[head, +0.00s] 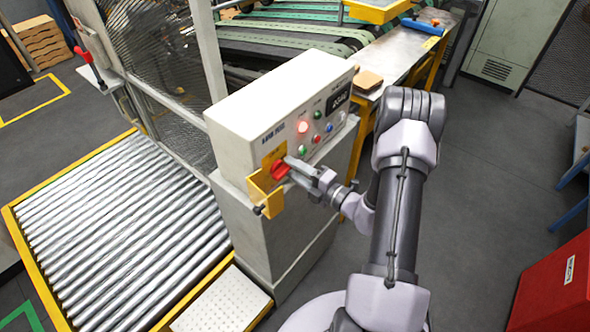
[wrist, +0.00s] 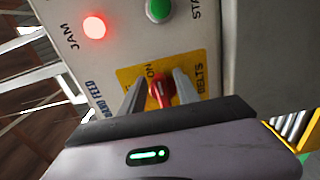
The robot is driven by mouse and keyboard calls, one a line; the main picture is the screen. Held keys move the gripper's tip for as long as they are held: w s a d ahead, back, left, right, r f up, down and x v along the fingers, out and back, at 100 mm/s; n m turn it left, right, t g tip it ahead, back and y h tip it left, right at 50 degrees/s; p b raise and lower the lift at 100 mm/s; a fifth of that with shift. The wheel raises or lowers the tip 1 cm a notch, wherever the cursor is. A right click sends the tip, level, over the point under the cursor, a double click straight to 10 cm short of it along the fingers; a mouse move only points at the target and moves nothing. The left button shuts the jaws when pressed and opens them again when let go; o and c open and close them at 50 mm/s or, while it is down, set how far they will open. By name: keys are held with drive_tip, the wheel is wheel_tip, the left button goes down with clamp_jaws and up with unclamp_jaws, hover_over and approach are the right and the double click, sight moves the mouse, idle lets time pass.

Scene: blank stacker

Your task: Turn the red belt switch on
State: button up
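The red belt switch (head: 280,169) is a rotary knob on a yellow plate (head: 268,160) at the lower left of the control box's front panel. My gripper (head: 293,170) is at the switch, coming from the right. In the wrist view, the red switch (wrist: 160,92) lies between my two fingertips (wrist: 160,82). The fingers are apart, one on each side of the knob; whether they touch it is hard to tell. The words "ON" and "BELTS" show beside it, the first partly hidden by a finger. The knob's lower part is hidden by my gripper.
The control box (head: 265,105) has a lit red JAM lamp (head: 303,127), a green button (head: 303,149) and other buttons. A yellow bracket (head: 262,195) sticks out below the switch. A roller conveyor (head: 120,235) is at left, a red box (head: 555,290) at lower right.

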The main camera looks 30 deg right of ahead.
drive_tip(key=v, duration=1.7)
drive_tip(key=shift+s, duration=0.2)
drive_tip(key=shift+d, duration=0.1)
drive_tip(key=w+a+r+n+g+y+b, duration=0.1)
drive_tip(key=a+r+n+g+y+b, duration=0.2)
drive_tip(key=a+n, duration=0.35)
drive_tip(key=w+a+r+n+g+y+b, duration=0.1)
drive_tip(key=a+n+g+y+b, duration=0.15)
drive_tip(key=a+n+g, duration=0.35)
drive_tip(key=s+a+r+n+g+h+b, duration=0.1)
drive_tip(key=s+a+n+h+b, duration=0.3)
drive_tip(key=n, duration=1.2)
drive_tip(key=s+a+r+n+g+h+b, duration=0.1)
drive_tip(key=s+a+n+h+b, duration=0.4)
drive_tip(key=n, duration=1.2)
drive_tip(key=a+b, duration=0.1)
drive_tip(key=a, duration=0.3)
drive_tip(key=shift+s+a+r+h, duration=0.3)
drive_tip(key=shift+a+r+h, duration=0.05)
drive_tip(key=shift+a, duration=0.05)
